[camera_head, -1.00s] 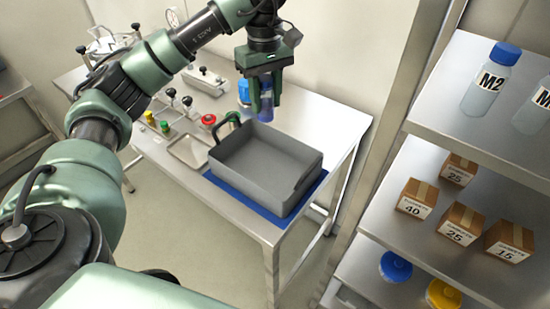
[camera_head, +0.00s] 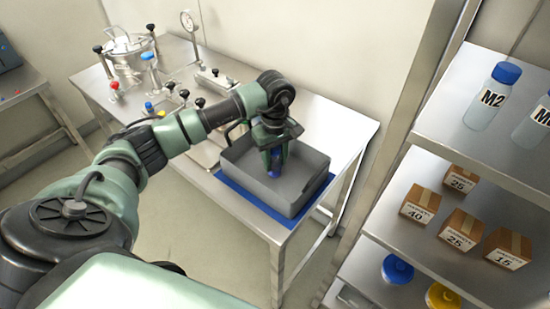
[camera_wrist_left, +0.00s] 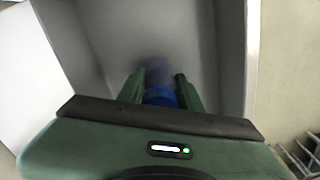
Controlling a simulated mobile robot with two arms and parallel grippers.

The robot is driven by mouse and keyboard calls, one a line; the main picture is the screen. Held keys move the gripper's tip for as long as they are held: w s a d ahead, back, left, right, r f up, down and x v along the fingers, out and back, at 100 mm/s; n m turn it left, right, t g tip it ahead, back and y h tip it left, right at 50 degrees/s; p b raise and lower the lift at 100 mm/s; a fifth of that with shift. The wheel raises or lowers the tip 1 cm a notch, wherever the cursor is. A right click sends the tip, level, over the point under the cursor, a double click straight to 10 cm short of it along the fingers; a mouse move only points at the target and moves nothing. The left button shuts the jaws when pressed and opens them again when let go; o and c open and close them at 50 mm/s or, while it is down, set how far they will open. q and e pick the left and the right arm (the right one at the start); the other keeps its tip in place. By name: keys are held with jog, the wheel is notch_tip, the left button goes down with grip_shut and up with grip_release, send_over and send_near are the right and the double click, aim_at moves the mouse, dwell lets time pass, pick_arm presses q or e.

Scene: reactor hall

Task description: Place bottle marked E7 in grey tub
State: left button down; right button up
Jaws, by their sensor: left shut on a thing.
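The grey tub (camera_head: 295,194) stands on a blue mat (camera_head: 250,200) on the steel table. My left gripper (camera_head: 274,170) is inside the tub's opening, shut on a bottle with a blue cap (camera_head: 275,158). In the left wrist view the gripper (camera_wrist_left: 160,92) holds the blue-capped bottle (camera_wrist_left: 160,76) between its fingers, with the tub's grey walls (camera_wrist_left: 210,50) around it. The bottle's label is hidden, so I cannot read its marking. I cannot tell whether it touches the tub floor. My right gripper is out of view.
A shelf at right holds bottles marked M2 (camera_head: 490,98), several cardboard boxes (camera_head: 420,204), and blue (camera_head: 397,269) and yellow (camera_head: 442,296) lidded containers. A steel pressure vessel (camera_head: 130,58) and valves stand at the table's back left. The table right of the tub is clear.

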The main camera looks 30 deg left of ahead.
pick_arm(q)
jog(key=shift+f, duration=0.5)
jog(key=c, duration=0.9)
grip_release()
jog(key=shift+c, duration=0.2)
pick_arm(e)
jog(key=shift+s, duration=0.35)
pick_arm(q)
jog(key=shift+r, duration=0.3)
notch_tip(320, 180, up, 10)
jog(key=b, duration=0.4)
jog(key=shift+r, duration=0.9)
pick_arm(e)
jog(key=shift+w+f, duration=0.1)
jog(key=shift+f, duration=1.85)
pick_arm(q)
jog(key=shift+f, duration=0.1)
